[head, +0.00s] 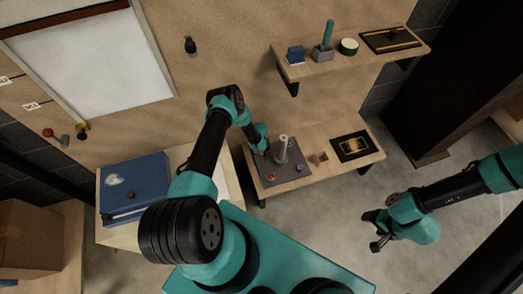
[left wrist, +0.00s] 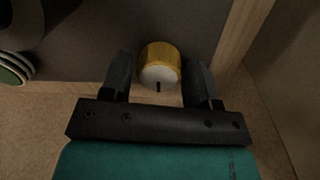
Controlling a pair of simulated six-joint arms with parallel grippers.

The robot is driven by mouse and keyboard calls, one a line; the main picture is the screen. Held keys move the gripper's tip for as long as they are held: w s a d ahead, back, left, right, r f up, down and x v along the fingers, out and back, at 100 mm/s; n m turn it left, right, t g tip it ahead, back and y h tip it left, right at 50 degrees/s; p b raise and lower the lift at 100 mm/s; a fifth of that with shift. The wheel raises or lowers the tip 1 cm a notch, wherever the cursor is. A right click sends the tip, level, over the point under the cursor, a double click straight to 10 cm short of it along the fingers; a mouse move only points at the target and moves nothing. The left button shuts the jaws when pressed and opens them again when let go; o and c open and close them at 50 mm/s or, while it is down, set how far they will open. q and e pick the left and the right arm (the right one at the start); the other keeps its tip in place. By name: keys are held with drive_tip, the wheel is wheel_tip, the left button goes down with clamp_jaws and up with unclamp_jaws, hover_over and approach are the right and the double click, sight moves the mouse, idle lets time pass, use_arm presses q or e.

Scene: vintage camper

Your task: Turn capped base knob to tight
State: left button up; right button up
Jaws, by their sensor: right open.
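In the left wrist view a gold, round knob (left wrist: 160,58) with a pale cap and a short black mark at its edge stands on a dark grey plate (left wrist: 85,45). My left gripper (left wrist: 160,80) has one finger on each side of the knob, with narrow gaps showing, so it looks open around it. In the head view my left gripper (head: 261,150) is low at the back left of the grey base plate (head: 285,175), which carries an upright pale post (head: 282,149). The knob cannot be made out there. My right gripper (head: 376,232) is open and empty, away from the table.
The plate also carries a small reddish part (head: 270,176) and a dark part (head: 299,168). A small wooden block (head: 318,158) and a black picture panel (head: 351,146) lie to its right on the wooden table (head: 322,176). A shelf (head: 345,62) with several items hangs above.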

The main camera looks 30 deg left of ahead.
use_arm(q)
drive_tip(key=c, duration=0.6)
drive_tip(key=shift+c, duration=0.2)
drive_tip(key=shift+m, duration=0.5)
drive_tip(key=m, duration=1.1)
drive_tip(key=shift+w+m+g, duration=0.1)
drive_tip(key=shift+m+g, duration=0.2)
drive_tip(key=m, duration=1.3)
drive_tip(key=shift+d+m, duration=0.1)
drive_tip(key=shift+m, duration=0.2)
